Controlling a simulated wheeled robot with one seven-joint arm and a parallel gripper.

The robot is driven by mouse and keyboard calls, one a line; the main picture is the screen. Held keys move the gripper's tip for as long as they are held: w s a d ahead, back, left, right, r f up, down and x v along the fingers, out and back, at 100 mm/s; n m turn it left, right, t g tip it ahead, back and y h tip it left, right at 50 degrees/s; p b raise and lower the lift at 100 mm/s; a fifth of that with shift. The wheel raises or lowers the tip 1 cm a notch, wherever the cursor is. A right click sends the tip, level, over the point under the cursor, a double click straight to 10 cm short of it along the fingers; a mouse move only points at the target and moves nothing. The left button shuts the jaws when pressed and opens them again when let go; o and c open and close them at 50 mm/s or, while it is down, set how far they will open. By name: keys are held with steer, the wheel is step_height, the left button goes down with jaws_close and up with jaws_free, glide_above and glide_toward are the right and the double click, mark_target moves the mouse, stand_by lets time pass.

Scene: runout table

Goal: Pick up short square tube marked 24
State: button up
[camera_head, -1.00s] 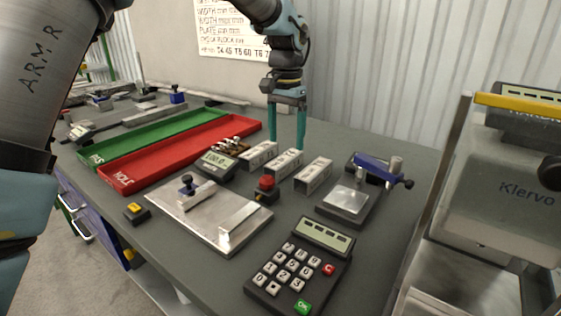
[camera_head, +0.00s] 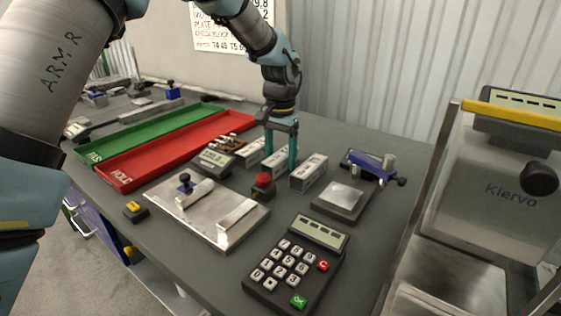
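Three short, pale square tubes lie side by side on the grey table: a left one (camera_head: 250,153), a middle one (camera_head: 275,163) and a right one (camera_head: 308,173). Each has dark marks on its face, too small to read, so I cannot tell which is marked 24. My gripper (camera_head: 281,157) points straight down at the middle tube with its two teal fingers apart. The right finger comes down between the middle and right tubes and hides part of the middle one. The left finger is by the gap between the left and middle tubes. I cannot tell whether either finger touches.
A scale-like plate (camera_head: 343,197) is at the right. A metal fixture plate (camera_head: 190,220), a keypad (camera_head: 290,270), a red tray (camera_head: 125,175) and a green tray (camera_head: 95,148) surround them.

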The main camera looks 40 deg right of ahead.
jaws_close()
stand_by(0.3)
